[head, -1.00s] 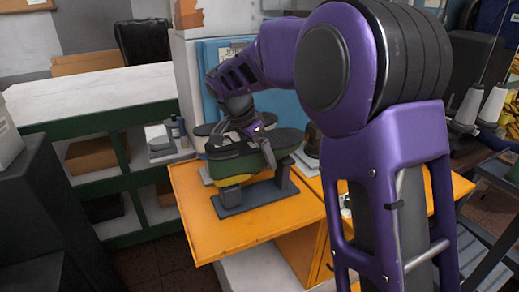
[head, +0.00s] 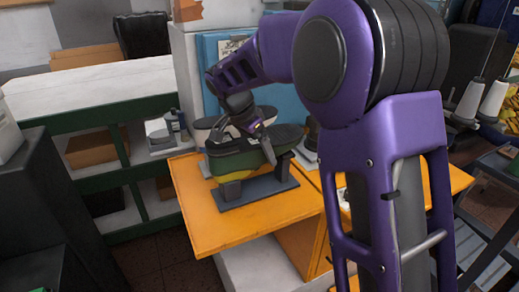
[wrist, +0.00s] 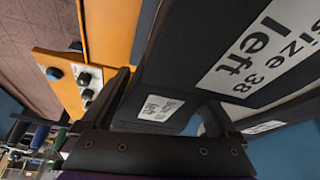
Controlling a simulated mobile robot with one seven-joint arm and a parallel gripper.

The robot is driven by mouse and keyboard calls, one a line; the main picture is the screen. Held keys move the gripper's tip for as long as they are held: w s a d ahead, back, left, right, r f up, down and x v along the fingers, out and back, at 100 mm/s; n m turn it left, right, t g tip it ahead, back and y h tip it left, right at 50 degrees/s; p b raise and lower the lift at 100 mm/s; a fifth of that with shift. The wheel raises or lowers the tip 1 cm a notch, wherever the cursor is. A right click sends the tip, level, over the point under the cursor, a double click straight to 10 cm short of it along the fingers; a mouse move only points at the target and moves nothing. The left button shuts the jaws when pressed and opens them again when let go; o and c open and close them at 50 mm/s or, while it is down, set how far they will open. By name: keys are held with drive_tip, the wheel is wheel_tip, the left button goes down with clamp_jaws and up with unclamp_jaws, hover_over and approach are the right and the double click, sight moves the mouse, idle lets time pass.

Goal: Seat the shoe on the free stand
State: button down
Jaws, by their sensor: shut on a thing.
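A shoe (head: 243,160) with a green and yellow side and a dark, flat face upward is in my gripper (head: 258,142). It is over a dark grey stand (head: 262,194) with a flat base and two posts on the orange table. The posts meet or nearly meet its underside; I cannot tell whether it rests on them. In the wrist view my fingers (wrist: 165,110) are on either side of a dark part with a small white label. A dark surface beside it carries a large label reading "size 38 left" (wrist: 255,50).
A pale shoe with a dark top (head: 199,134) is just behind the held shoe at left. The orange table (head: 205,222) is bare in front of the stand. A white-topped green shelf (head: 85,90) is at left. White thread cones (head: 480,102) are at right.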

drive_tip(key=shift+r, duration=0.1)
unclamp_jaws()
drive_tip(key=p+v, duration=0.3)
drive_tip(key=v, duration=1.4)
drive_tip(key=shift+r, duration=0.2)
drive_tip(key=shift+a, duration=0.1)
